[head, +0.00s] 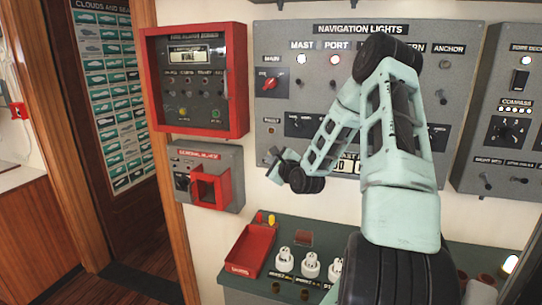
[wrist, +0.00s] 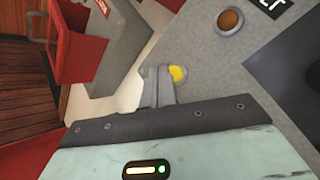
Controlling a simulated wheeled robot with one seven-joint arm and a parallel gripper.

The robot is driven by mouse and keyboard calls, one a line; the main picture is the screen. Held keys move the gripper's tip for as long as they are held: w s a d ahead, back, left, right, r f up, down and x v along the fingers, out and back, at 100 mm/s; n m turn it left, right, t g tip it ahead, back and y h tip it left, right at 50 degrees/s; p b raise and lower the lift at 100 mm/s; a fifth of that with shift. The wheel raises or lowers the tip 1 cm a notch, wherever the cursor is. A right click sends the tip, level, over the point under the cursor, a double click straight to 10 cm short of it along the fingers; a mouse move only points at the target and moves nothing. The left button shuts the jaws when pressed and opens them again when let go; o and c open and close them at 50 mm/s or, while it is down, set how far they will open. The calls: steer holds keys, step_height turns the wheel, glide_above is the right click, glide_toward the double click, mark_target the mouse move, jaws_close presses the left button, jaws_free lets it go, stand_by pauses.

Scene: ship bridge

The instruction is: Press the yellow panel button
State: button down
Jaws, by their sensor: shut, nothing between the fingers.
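The yellow button (wrist: 178,74) shows in the wrist view as a round yellow patch on the grey panel, partly covered by my fingers. My gripper (wrist: 157,72) is shut and empty, with its fingertips right beside the button in the picture. I cannot tell whether they touch it. In the head view my gripper (head: 276,164) is at the lower left of the navigation lights panel (head: 310,83). I cannot make out the yellow button there; my gripper seems to hide it.
An amber-brown button (wrist: 230,20) is close by on the same panel. A red-framed box (head: 195,80) and a general alarm box (head: 208,175) with a red guard stand out left of my gripper. A red tray (head: 251,249) and white sockets (head: 310,266) are below.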

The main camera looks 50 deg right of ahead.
steer(key=shift+a, duration=0.1)
steer(key=a, duration=0.1)
steer(key=s+a, duration=0.1)
steer(key=a, duration=0.1)
steer(key=s+a, duration=0.1)
steer(key=shift+a, duration=0.25)
stand_by(0.3)
stand_by(0.9)
